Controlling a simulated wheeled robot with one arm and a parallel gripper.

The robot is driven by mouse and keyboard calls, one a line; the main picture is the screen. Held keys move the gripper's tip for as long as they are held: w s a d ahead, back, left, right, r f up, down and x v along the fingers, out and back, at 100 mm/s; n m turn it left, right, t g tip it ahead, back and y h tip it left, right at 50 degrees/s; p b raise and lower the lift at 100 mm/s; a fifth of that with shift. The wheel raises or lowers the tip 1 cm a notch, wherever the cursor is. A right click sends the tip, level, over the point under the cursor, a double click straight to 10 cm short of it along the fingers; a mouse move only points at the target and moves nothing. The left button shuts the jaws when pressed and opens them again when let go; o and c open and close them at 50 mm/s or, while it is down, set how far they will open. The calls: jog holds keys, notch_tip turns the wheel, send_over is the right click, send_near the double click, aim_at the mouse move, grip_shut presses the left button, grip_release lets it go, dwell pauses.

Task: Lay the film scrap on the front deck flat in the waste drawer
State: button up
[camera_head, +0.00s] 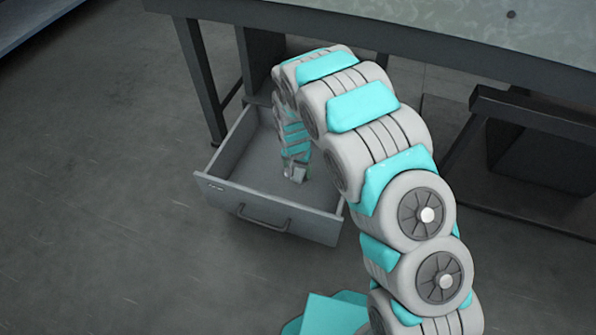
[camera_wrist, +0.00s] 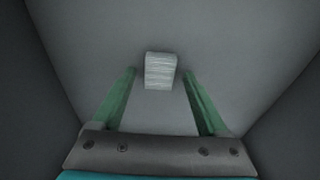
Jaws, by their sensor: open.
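The waste drawer (camera_head: 312,223) is pulled out under the table and stands open. My gripper (camera_head: 297,175) reaches down into it, at the right side of its floor in the head view. In the wrist view my gripper (camera_wrist: 159,74) has its two green fingers spread, with a gap on each side of a small pale, streaked film scrap (camera_wrist: 160,71). The scrap looks to lie flat on the grey drawer floor (camera_wrist: 235,70), just at or beyond the fingertips. In the head view, the scrap cannot be told clearly from the fingertips.
The table's top edge (camera_head: 400,42) overhangs the back of the drawer. Drawer walls rise close on both sides in the wrist view. The drawer's left part is empty. A dark frame (camera_head: 540,122) stands at the right. The floor (camera_head: 90,200) at the left is clear.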

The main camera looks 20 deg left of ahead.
aim_at(296, 178)
notch_tip(296, 178, up, 11)
jog(key=s, duration=0.1)
jog(key=s+d+r, duration=0.4)
jog(key=d+r, duration=0.7)
jog(key=d, duration=0.2)
jog(key=s+d+r+g, duration=0.1)
jog(key=s+d+r, duration=0.4)
jog(key=s+d, duration=0.3)
jog(key=s+d+r+g, duration=0.1)
jog(key=s+d+r, duration=0.4)
jog(key=s+d, duration=0.3)
jog(key=s+d+r+g, duration=0.1)
jog(key=s, duration=1.2)
jog(key=shift+s+d+r+n, duration=0.2)
jog(key=shift+d+r+n, duration=0.05)
jog(key=shift+d+n, duration=0.15)
